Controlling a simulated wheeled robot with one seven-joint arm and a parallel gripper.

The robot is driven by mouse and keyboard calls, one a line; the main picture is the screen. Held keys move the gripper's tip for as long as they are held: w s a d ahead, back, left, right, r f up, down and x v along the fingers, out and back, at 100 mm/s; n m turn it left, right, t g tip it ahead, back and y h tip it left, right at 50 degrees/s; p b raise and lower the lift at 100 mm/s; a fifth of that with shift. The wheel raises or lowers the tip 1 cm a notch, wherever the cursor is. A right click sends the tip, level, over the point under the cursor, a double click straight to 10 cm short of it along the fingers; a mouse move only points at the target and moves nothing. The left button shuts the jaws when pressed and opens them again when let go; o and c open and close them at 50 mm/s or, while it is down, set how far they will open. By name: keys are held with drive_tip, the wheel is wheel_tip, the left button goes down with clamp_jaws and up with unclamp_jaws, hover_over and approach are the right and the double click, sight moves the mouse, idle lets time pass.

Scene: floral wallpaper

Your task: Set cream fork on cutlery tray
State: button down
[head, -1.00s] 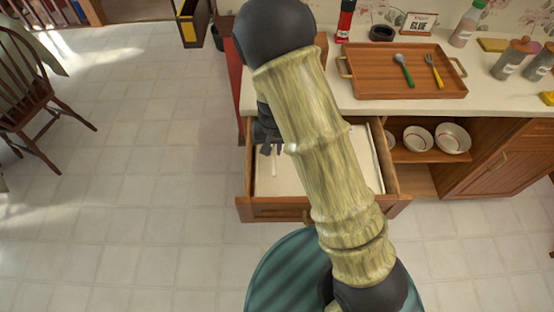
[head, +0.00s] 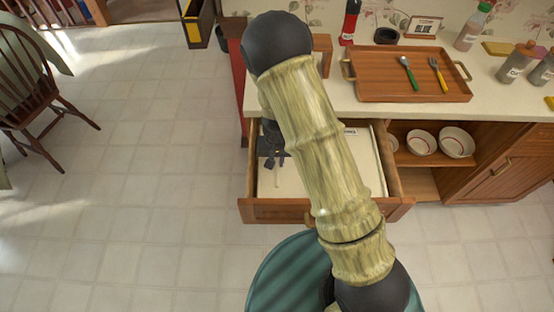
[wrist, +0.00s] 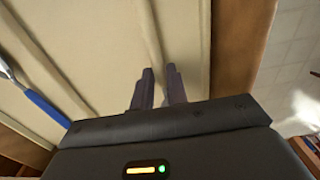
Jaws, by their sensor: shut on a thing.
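My gripper (head: 271,158) is low inside the open drawer (head: 345,210), at its left side. In the wrist view, its two dark fingers (wrist: 159,88) are close together around a narrow cream strip, which I take to be the cream fork (wrist: 151,38). A short pale piece also shows below the fingers in the head view (head: 276,178); its tines cannot be made out. A wooden tray (head: 385,90) with side handles stands on the counter. It holds a green-handled spoon (head: 409,73) and a yellow-handled fork (head: 438,74), with bare wood to their left.
A blue-handled utensil (wrist: 42,108) lies in the drawer, left in the wrist view. The drawer's wooden side wall (wrist: 238,45) is close on the right there. Bottles and jars (head: 518,62) stand right of the tray. Bowls (head: 455,142) sit on the shelf below.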

sight(277, 163)
drive_tip(key=shift+f, duration=0.2)
drive_tip(key=c, duration=1.4)
unclamp_jaws()
drive_tip(key=shift+r, duration=0.1)
wheel_tip(277, 163, up, 12)
drive_tip(key=shift+s+r+p, duration=0.1)
drive_tip(key=shift+s+p, duration=0.05)
drive_tip(key=shift+p, duration=0.25)
